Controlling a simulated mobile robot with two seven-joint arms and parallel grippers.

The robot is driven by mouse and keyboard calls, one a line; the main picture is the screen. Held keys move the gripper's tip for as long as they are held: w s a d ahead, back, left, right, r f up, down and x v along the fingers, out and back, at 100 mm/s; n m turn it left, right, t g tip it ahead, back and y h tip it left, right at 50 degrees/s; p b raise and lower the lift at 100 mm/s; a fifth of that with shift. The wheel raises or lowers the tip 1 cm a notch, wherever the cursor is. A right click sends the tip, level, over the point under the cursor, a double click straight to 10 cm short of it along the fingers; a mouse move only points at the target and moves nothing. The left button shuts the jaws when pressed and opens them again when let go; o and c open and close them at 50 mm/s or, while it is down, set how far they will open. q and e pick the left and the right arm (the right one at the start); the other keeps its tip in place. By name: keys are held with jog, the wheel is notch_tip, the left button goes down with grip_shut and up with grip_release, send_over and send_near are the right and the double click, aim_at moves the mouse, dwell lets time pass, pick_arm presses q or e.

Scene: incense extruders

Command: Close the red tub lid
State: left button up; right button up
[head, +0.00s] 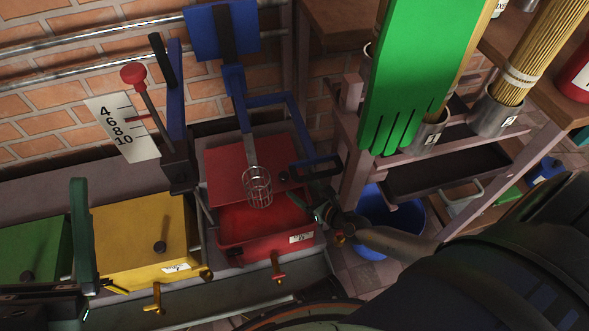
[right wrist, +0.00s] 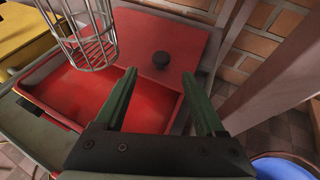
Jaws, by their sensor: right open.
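The red tub (head: 262,249) stands open below the middle of the head view, its red inside showing at the front. Its red lid (head: 235,167) lies behind the opening, set back toward the wall; I cannot tell whether it is tilted. In the right wrist view the lid (right wrist: 190,35) bears a black knob (right wrist: 160,60) near its front edge. My right gripper (head: 322,211) is open at the tub's right side. In the right wrist view its green fingers (right wrist: 163,103) are apart and empty, in front of the knob.
A wire basket (head: 257,188) hangs from a blue frame over the tub, close to the lid. A yellow tub (head: 130,235) and a green tub (head: 35,245) stand left. A blue bucket (head: 375,208) and a shelf rack (head: 357,185) stand right.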

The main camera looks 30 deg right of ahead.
aim_at(284, 175)
jog(key=b+x, duration=0.3)
jog(key=x, duration=0.3)
jog(key=shift+w+f, duration=0.15)
jog(key=shift+w, duration=0.1)
jog(key=shift+w+f, duration=0.1)
jog(key=shift+w, duration=0.45)
grip_shut()
dwell(0.9)
